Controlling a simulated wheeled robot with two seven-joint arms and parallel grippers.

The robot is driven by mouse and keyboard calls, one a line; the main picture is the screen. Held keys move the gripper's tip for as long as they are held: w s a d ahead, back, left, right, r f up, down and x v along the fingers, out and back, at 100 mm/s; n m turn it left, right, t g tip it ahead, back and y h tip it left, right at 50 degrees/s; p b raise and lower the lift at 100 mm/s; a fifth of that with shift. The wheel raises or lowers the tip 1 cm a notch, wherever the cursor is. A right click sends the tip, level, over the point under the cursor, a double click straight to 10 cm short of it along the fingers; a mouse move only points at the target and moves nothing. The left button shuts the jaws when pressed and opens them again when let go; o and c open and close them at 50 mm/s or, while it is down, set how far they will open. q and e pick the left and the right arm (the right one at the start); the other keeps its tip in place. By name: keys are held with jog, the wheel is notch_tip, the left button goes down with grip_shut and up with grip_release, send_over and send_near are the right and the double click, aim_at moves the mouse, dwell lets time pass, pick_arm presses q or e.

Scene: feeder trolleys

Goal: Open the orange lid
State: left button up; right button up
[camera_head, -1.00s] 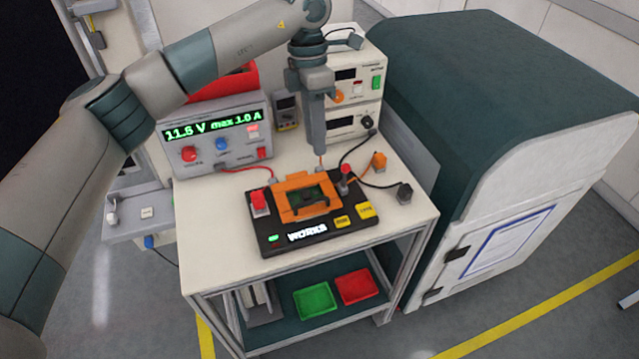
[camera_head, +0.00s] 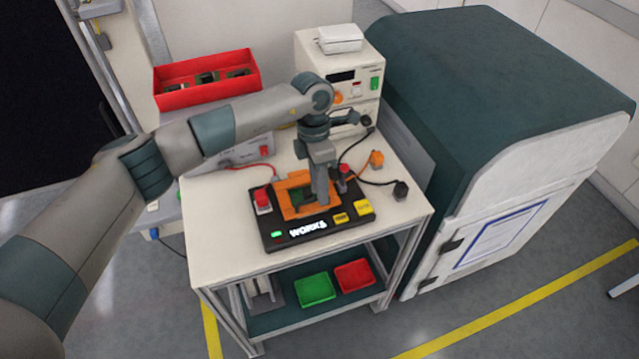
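The orange lid (camera_head: 284,197) is a frame with a dark green board showing in its middle. It lies on a black test box (camera_head: 262,226) lit with the word "WORKS", on a white trolley top. It looks flat and closed. My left gripper (camera_head: 323,200) points straight down over the lid's right part, its tips at or very close to the lid. The arm hides that part of the lid, so contact and the finger gap cannot be made out. My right gripper is not in view.
A red button (camera_head: 262,201) and yellow keys (camera_head: 363,207) flank the lid. A red-topped plug (camera_head: 342,172), cables and an orange connector (camera_head: 376,159) lie close behind and right. Instruments (camera_head: 354,75) stand at the back. A large cabinet (camera_head: 500,90) closes off the right.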

pick_arm(q)
jog(key=shift+c, duration=0.7)
grip_shut()
dwell(0.8)
